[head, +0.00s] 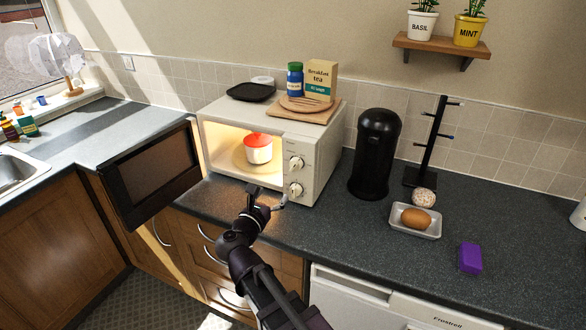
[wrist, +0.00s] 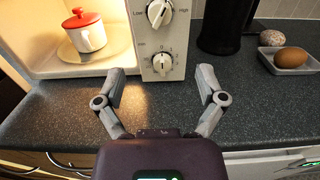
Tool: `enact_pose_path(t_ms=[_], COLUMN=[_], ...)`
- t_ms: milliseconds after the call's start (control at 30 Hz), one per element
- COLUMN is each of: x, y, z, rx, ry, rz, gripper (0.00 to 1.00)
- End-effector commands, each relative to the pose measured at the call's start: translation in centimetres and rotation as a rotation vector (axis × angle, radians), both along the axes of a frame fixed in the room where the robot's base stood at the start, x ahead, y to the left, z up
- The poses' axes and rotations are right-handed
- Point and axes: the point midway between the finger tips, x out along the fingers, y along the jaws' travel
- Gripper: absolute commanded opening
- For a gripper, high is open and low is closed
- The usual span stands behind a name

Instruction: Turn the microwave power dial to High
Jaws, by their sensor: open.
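The cream microwave (head: 322,165) stands on the counter with its door (head: 155,175) swung open to the left and its inside lit. The power dial (head: 296,163) is the upper of two white knobs on its front panel. In the wrist view this dial (wrist: 159,12) sits at the top edge, between the words Low at left and High at right; its exact setting is unclear. The lower timer dial (wrist: 162,62) has numbers around it. My gripper (wrist: 161,72) is open and empty, fingers apart before the lower dial, below the power dial. It also shows in the head view (head: 268,200).
A white pot with a red lid (head: 258,148) is inside the microwave. A board (head: 272,111) with a tea box and a jar sits on top. A black canister (head: 375,155), a mug tree (head: 430,145) and an egg tray (head: 432,232) stand to the right.

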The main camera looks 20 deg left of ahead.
Motion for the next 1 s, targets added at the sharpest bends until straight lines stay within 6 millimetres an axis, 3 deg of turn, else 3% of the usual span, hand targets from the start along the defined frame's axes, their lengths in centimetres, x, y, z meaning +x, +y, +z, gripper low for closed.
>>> enact_pose_path(t_ms=[367, 1000], x=[2.3, 11.5], y=[-0.1, -0.7], z=[0.0, 0.0], rx=[0.001, 0.001], ry=[0.001, 0.001], rz=[-0.001, 0.000], gripper=[0.89, 0.89])
